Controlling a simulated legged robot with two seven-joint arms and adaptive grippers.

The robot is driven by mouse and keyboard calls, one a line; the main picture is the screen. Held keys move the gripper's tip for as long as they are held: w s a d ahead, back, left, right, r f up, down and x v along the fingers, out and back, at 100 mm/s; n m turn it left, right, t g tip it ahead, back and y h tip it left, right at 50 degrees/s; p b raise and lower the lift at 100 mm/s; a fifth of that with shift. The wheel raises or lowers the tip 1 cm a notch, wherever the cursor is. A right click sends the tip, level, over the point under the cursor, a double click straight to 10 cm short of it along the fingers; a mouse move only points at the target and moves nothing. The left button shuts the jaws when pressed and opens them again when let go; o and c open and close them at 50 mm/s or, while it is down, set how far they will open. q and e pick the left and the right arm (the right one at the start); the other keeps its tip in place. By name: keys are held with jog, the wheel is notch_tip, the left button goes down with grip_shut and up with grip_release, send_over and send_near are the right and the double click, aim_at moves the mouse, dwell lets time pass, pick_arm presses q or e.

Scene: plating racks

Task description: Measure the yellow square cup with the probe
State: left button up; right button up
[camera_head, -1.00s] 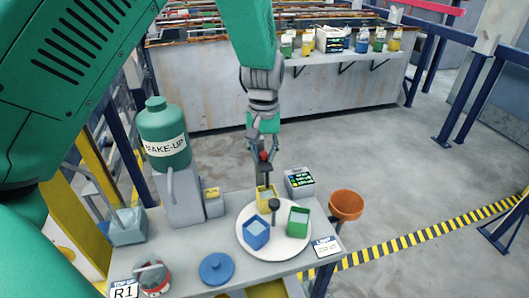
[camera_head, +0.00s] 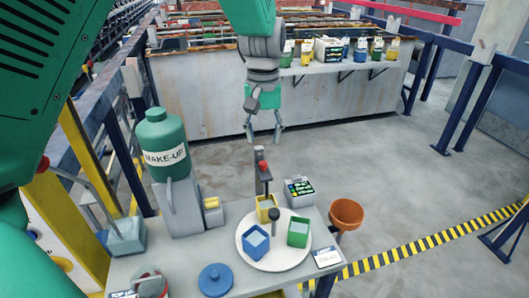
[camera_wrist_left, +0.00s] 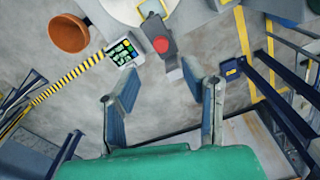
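The yellow square cup (camera_head: 266,208) stands on a round white plate (camera_head: 251,258) with a blue cup (camera_head: 255,243) and a green cup (camera_head: 298,232). The grey probe (camera_head: 261,158) with a red knob stands upright at the yellow cup. Whether its lower end is inside or just behind the cup, I cannot tell. My left gripper (camera_head: 265,137) is open and empty above and beyond the probe, apart from it. In the left wrist view its spread fingers (camera_wrist_left: 165,105) have nothing between them, and the probe's red knob (camera_wrist_left: 161,45) shows beyond them. My right gripper is not in view.
A dark-knobbed rod (camera_head: 274,215) rises at the plate's middle. The MAKE-UP bottle (camera_head: 166,150) and blue lid (camera_head: 215,279) are left. Open floor lies beyond the bench.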

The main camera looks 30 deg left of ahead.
pick_arm(q)
notch_tip(320, 180, up, 4)
jog(key=shift+f, duration=0.1)
dwell(0.6)
